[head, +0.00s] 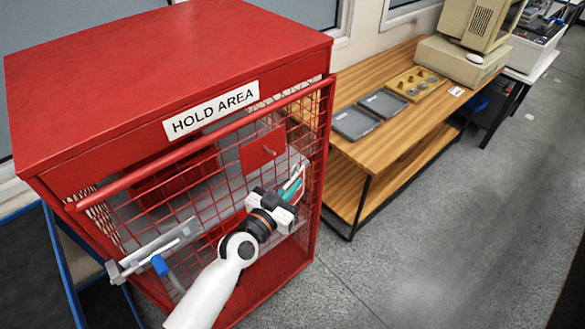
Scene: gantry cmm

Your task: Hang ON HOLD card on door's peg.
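The red HOLD AREA cabinet has a red mesh door (215,185) on its front. A small red plate (258,150) sits on the upper right of the mesh, with a small light mark that may be the peg. My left gripper (292,188) is in front of the door's right side, below and to the right of that plate. At its fingers are teal parts and a thin white piece with a red edge (298,172). This may be the ON HOLD card seen nearly edge-on; I cannot read it. Whether the fingers are shut on it is unclear. My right gripper is out of view.
A metal latch bar with a blue part (159,265) sticks out at the door's left. A red rail (200,146) crosses the door's top. A wooden bench (385,140) with grey trays and an old computer stands to the right. The floor in front is clear.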

